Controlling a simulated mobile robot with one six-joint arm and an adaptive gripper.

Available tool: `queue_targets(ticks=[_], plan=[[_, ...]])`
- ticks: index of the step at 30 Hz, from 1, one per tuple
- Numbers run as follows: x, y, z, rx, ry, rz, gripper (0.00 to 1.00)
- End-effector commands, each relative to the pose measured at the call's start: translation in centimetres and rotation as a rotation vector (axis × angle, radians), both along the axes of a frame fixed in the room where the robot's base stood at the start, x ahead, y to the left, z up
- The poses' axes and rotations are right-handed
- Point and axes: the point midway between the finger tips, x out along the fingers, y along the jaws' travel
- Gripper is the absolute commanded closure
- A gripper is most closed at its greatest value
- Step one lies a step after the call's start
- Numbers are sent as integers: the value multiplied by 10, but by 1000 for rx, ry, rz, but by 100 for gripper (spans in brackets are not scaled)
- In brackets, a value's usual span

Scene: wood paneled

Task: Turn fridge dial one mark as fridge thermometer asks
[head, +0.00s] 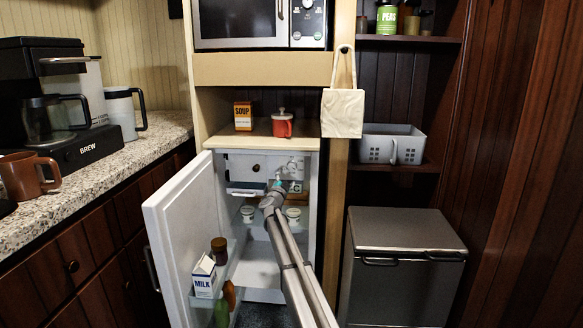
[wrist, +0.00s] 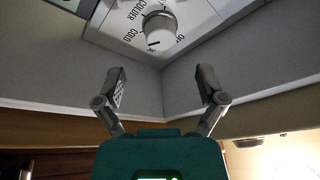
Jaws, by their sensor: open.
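The fridge dial (wrist: 160,27), a white round knob, sits on a pale panel (wrist: 115,35) marked COLD, COLDER and OFF, at the top of the wrist view. A dark line on the knob points toward the lower left in that view. My gripper (wrist: 162,88) is open and empty, its two fingers apart and short of the dial, touching nothing. In the head view my gripper (head: 277,183) is inside the upper part of the open fridge (head: 262,270), partly hiding what is behind it. I cannot make out a thermometer or its reading.
The fridge door (head: 178,222) stands open to the left, with a milk carton (head: 204,277) and bottles on its shelves. White tubs (head: 293,215) stand on a fridge shelf. A grey bin (head: 403,265) stands right.

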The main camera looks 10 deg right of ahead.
Motion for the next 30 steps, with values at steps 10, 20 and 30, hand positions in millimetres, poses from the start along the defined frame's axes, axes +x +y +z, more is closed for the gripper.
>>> queue_targets(ticks=[10, 20, 30], plan=[[45, -25, 16, -1, 0, 0, 11], [60, -35, 20, 0, 0, 0, 11], [60, -35, 20, -1, 0, 0, 18]])
